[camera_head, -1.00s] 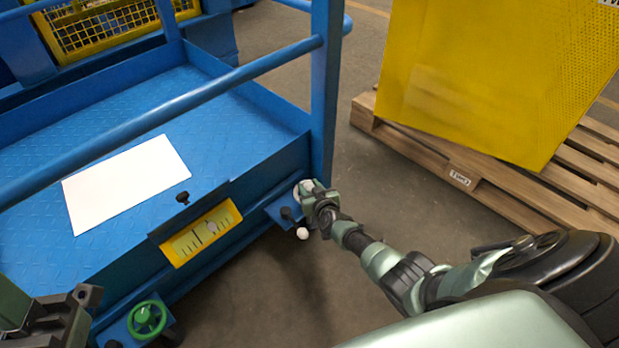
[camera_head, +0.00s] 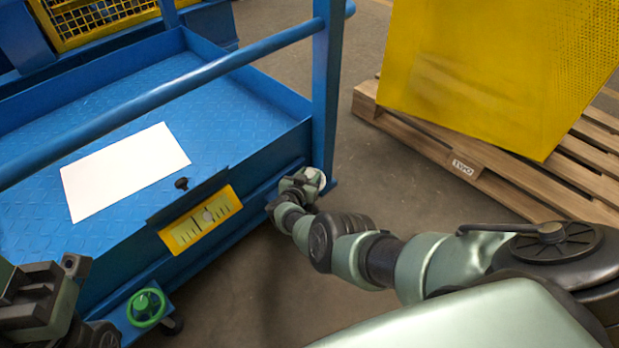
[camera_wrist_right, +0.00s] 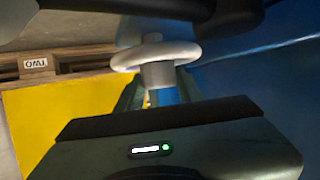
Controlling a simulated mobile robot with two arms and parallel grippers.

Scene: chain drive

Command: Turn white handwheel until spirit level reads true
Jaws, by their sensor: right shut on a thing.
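The white handwheel (camera_head: 318,177) is at the blue platform's right corner, partly hidden by my right gripper (camera_head: 300,182). In the right wrist view the pale wheel (camera_wrist_right: 155,54) and its hub show between the fingers, and the gripper is shut on it. The spirit level (camera_head: 182,236) is a yellow-framed vial on the platform's front side. Its bubble (camera_head: 208,215) looks slightly right of the middle. My left gripper (camera_head: 76,264) is at the lower left, away from the wheel; whether it is open is unclear.
A green handwheel (camera_head: 147,307) is on the platform's near corner, close to my left gripper. A white sheet (camera_head: 124,171) lies on the deck. A blue rail (camera_head: 165,90) crosses above it. A yellow bin (camera_head: 480,75) stands on a wooden pallet (camera_head: 480,165) at the right.

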